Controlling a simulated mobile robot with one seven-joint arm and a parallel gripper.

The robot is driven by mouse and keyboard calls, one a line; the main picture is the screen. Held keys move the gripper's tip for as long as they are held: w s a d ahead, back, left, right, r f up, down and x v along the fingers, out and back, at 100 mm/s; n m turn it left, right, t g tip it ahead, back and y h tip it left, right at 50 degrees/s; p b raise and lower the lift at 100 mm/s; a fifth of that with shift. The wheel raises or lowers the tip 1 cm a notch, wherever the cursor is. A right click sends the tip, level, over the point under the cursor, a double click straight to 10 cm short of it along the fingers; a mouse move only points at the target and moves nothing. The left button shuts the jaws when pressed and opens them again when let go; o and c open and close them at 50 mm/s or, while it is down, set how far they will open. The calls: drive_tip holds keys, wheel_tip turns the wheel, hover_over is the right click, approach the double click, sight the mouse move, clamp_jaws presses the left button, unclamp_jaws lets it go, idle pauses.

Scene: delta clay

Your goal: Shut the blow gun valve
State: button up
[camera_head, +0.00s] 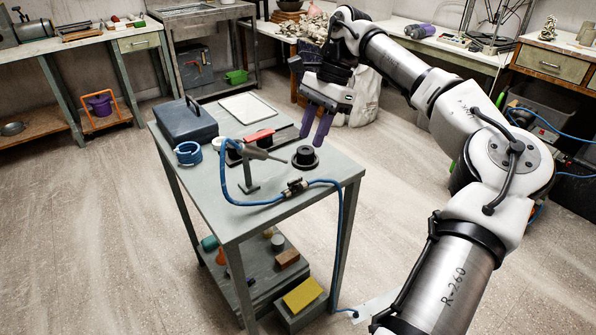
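The blow gun (257,151) rests on a small stand on the grey-green workbench (215,207). A blue hose (252,203) runs from it along the bench's front edge to an inline valve (294,187), then over the right corner and down to the floor. The valve is small here; its handle position cannot be told. My gripper (312,141) hangs above the bench's right rear, with its two purple fingers pointing down. The fingers are apart with nothing visible between them. The gripper is beyond the valve and higher, not touching it.
A black round fixture (305,156) stands below my gripper. A red-handled tool (259,134), a blue tape roll (188,153), a dark blue case (186,120) and a white tray (248,107) also occupy the bench. Its front left top is mostly clear. Open floor surrounds the bench.

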sight(295, 179)
drive_tip(key=x, duration=1)
drive_tip(key=shift+r, duration=0.1)
drive_tip(key=shift+c, duration=0.2)
clamp_jaws()
